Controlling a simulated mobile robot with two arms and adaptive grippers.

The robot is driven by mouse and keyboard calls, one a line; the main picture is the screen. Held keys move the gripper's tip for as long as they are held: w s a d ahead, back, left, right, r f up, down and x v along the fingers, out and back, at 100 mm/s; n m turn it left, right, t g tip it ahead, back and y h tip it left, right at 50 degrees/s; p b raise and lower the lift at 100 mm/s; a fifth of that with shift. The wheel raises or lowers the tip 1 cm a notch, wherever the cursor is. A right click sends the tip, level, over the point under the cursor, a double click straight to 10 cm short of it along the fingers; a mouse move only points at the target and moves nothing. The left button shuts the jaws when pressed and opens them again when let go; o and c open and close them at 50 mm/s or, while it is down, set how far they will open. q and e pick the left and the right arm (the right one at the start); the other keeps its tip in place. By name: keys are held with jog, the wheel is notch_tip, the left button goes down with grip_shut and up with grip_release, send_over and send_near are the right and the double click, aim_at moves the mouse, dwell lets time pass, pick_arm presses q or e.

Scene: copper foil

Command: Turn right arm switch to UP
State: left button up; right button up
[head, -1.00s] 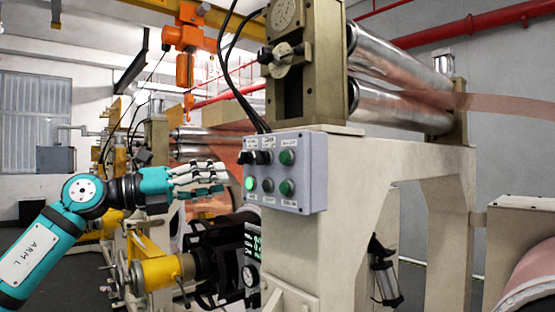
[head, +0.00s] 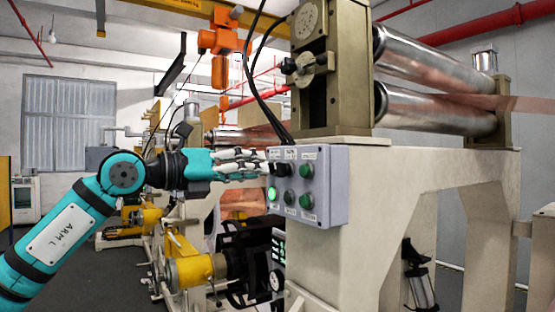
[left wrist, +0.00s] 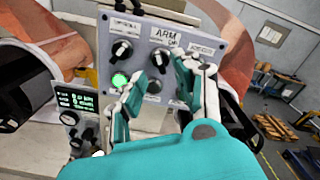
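A grey control panel (head: 326,190) is mounted on the machine's side. In the left wrist view it (left wrist: 205,45) bears two black rotary switches, a left one (left wrist: 122,50) and a right one (left wrist: 160,58) beneath a label reading ARM. My left gripper (head: 266,164) reaches the panel's left edge in the head view, its fingers at switch height. In the left wrist view the left gripper (left wrist: 157,72) has its fingers apart, one set right beside the right switch; I cannot tell whether they touch. My right gripper is not in view.
Below the switches are a lit green button (head: 272,193) and a grey button (head: 289,197); two green buttons sit at right. Shiny rollers (head: 435,110) with copper foil are above. A display and gauge (head: 277,280) lie below the panel. Black cables (head: 252,90) hang over it.

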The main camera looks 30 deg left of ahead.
aim_at(276, 168)
pick_arm(q)
jog(key=p+x, duration=0.1)
jog(key=x, duration=0.5)
jog(key=shift+p, duration=0.35)
jog(key=shift+w, duration=0.1)
jog(key=shift+c, duration=0.3)
grip_shut()
